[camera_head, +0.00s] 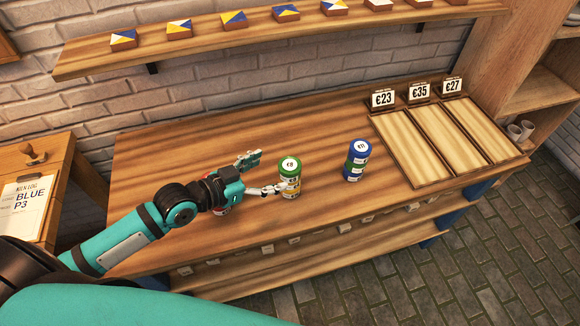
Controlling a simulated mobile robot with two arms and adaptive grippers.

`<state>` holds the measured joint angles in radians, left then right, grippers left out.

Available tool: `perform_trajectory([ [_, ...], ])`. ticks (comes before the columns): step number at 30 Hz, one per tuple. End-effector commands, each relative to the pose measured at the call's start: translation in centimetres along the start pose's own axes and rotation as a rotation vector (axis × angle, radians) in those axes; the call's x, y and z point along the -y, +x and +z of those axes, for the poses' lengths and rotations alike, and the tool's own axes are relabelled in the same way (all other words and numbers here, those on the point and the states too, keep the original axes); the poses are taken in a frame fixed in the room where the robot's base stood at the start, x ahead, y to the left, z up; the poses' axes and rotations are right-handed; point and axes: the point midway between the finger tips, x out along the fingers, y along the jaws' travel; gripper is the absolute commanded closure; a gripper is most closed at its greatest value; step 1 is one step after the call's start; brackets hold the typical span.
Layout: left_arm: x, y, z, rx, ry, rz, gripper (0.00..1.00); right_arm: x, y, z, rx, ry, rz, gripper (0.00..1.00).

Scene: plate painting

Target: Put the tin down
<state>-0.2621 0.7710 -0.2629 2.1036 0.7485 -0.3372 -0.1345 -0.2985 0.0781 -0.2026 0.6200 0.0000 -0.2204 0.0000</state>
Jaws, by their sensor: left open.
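A stack of tins stands upright on the wooden table (200,150); its top tin (290,169) is green with a white lid marking, and a yellowish tin (290,190) shows below. My left gripper (270,171) is open just left of this stack. Its lower finger reaches the stack's left side; whether it touches, I cannot tell. A second stack to the right has a blue tin (358,150) on top of green and blue. Something red and white (222,210) is mostly hidden under my left wrist. My right gripper is not in view.
Three wooden trays with price cards (383,99) stand at the table's right end. A wall shelf (350,24) holds several painted blocks. A clipboard (22,208) lies on a side table at left. The table's back left is clear.

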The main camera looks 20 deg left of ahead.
Motion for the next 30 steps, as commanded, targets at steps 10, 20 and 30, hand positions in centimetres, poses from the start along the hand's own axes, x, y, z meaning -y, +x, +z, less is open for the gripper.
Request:
perform_trajectory([
  [10, -0.1, 3.1, -0.4, -0.001, -0.003, -0.001, 0.18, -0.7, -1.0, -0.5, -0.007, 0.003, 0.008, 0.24],
  [20, -0.5, 7.1, -0.5, 0.000, 0.000, -0.001, 0.18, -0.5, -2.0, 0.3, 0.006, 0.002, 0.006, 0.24],
  [30, -0.5, 7.2, -0.4, 0.001, 0.000, -0.001, 0.32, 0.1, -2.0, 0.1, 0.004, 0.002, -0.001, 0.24],
])
